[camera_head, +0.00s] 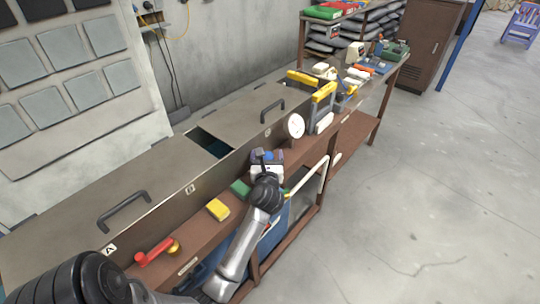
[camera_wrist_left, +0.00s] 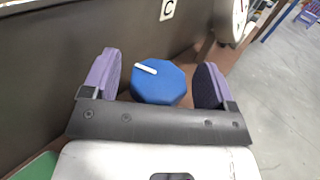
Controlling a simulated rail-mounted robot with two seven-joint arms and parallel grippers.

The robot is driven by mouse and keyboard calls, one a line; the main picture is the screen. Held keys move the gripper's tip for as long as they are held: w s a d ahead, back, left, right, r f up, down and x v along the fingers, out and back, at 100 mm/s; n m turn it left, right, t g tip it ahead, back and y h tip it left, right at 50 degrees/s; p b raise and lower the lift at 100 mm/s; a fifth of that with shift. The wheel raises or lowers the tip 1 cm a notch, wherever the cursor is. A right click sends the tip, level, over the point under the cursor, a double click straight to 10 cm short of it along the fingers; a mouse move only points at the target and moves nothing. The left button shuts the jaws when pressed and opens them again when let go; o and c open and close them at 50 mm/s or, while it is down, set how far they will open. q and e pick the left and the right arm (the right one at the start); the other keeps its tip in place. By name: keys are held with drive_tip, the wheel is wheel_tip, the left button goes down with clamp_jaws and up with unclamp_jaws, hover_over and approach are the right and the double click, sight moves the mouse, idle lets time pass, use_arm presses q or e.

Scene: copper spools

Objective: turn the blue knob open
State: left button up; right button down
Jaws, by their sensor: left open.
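The blue knob (camera_wrist_left: 160,86) is many-sided and carries a white bar-shaped mark on its top, near its upper left edge. In the left wrist view it shows between the two purple fingers of my left gripper (camera_wrist_left: 157,82), with a small gap on each side. The near part of the knob is hidden by my gripper. In the head view my left gripper (camera_head: 266,155) is over the narrow front ledge of the bench, and only a small blue patch of the knob (camera_head: 269,155) shows. My left gripper is open. My right gripper is not in view.
A panel marked C (camera_wrist_left: 168,9) rises behind the knob. A round white dial (camera_head: 295,126) stands to its right. A green block (camera_head: 240,188), a yellow block (camera_head: 218,210) and a red handle (camera_head: 155,252) lie along the ledge to the left.

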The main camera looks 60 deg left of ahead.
use_arm(q)
drive_tip(key=shift+a, duration=0.1)
drive_tip(key=c, duration=0.9)
drive_tip(key=shift+f+n+g+y+b, duration=0.15)
drive_tip(key=shift+n+g+y+b, duration=0.2)
drive_tip(key=shift+g+b, duration=0.25)
drive_tip(key=n+g+b, duration=0.3)
drive_tip(key=g+b, duration=0.1)
drive_tip(key=n+g+b, duration=0.3)
drive_tip(key=g+b, duration=0.1)
drive_tip(key=g, duration=0.1)
drive_tip(key=n+g+b, duration=0.3)
drive_tip(key=g+b, duration=0.1)
drive_tip(key=shift+f+g+y+b, duration=0.1)
drive_tip(key=shift+g+y+b, duration=0.2)
drive_tip(key=shift+y+b, duration=0.1)
drive_tip(key=shift+r+n+g+h+b, duration=0.2)
drive_tip(key=shift+n+g+h+b, duration=0.65)
drive_tip(key=shift+n+g+b, duration=0.7)
drive_tip(key=shift+g, duration=0.35)
drive_tip(key=o, duration=0.9)
